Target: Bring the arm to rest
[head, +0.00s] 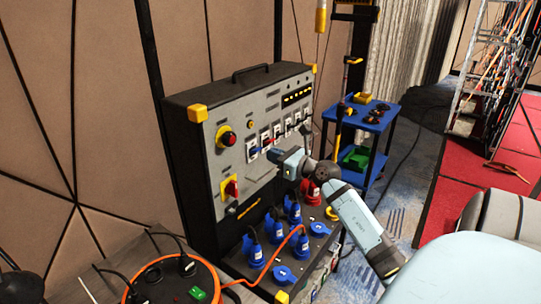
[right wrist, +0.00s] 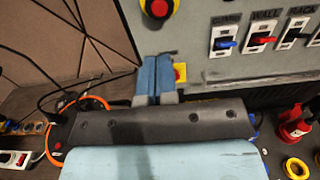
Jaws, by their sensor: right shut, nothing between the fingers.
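My right arm comes in from the lower right in the head view. Its right gripper (head: 276,155) is in front of the face of a grey power panel (head: 252,107), near the row of labelled switches. In the right wrist view the gripper's two blue fingers (right wrist: 157,80) are together, with nothing between them. They point toward the panel (right wrist: 205,68), below a red knob on yellow (right wrist: 158,6). I cannot tell whether they touch the panel. My left gripper is not in view.
Blue sockets and plugs (head: 254,250) fill the ledge below the panel. An orange cable reel (head: 205,267) stands at lower left. A blue cart (head: 372,117) with small items stands behind my right arm. A ladder (head: 477,75) stands at far right. Carpet (head: 408,190) lies open beyond my arm.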

